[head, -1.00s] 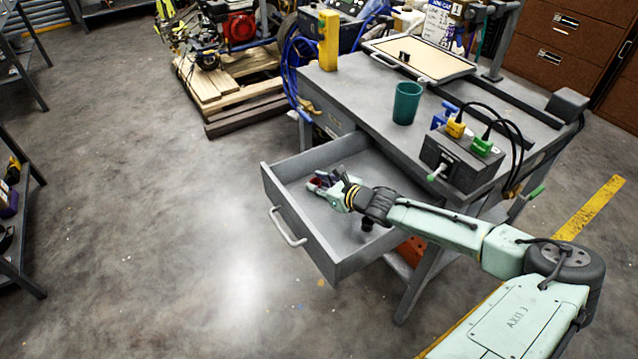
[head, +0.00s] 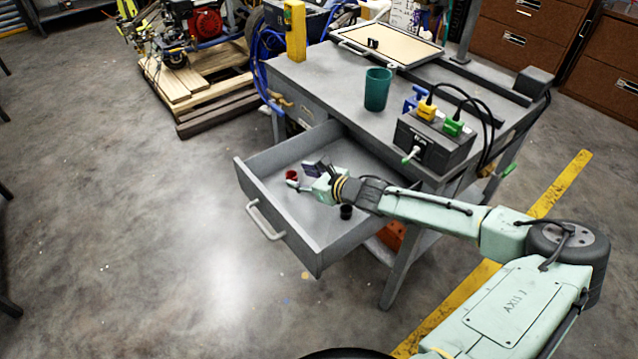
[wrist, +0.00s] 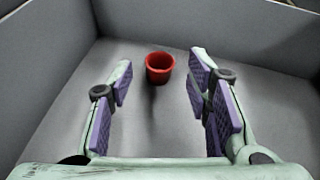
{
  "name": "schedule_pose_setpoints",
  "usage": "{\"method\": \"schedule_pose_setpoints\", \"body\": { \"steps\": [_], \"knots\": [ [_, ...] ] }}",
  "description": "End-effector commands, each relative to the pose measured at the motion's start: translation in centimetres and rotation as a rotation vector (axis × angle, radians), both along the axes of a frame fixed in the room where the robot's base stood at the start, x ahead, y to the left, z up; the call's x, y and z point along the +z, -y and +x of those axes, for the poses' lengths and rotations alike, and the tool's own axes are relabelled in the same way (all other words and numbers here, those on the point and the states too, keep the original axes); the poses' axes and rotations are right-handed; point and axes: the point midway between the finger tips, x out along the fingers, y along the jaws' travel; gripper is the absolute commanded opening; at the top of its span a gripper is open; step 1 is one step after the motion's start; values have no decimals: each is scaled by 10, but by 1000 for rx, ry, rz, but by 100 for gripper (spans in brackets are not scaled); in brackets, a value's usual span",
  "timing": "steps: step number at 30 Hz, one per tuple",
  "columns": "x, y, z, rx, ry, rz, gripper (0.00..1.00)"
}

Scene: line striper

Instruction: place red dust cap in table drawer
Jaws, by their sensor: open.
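The red dust cap (head: 292,176) is inside the open table drawer (head: 281,228), near the drawer's front left in the head view. In the wrist view the cap (wrist: 160,68) shows as a small red cup, open side up, just beyond my fingertips and midway between them. A dark shadow lies below it; I cannot tell whether it rests on the drawer floor or is just above it. My gripper (head: 305,174) is inside the drawer with its purple-padded fingers spread. In the wrist view my gripper (wrist: 160,78) is open and empty, with clear space on both sides of the cap.
The drawer walls stand close around my gripper. On the grey workbench (head: 330,85) above are a teal cup (head: 377,90), a dark box with coloured plugs (head: 436,137) and a yellow post (head: 295,30). The floor left of the drawer is clear.

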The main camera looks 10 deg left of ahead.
Motion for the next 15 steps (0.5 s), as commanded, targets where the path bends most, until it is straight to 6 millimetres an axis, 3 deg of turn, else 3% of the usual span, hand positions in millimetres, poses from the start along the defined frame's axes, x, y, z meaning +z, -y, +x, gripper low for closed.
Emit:
{"method": "schedule_pose_setpoints", "body": {
  "steps": [6,15],
  "knots": [
    [16,42,-21,-2,4,-4,45],
    [31,68,-37,0,1,0,45]
  ]
}}
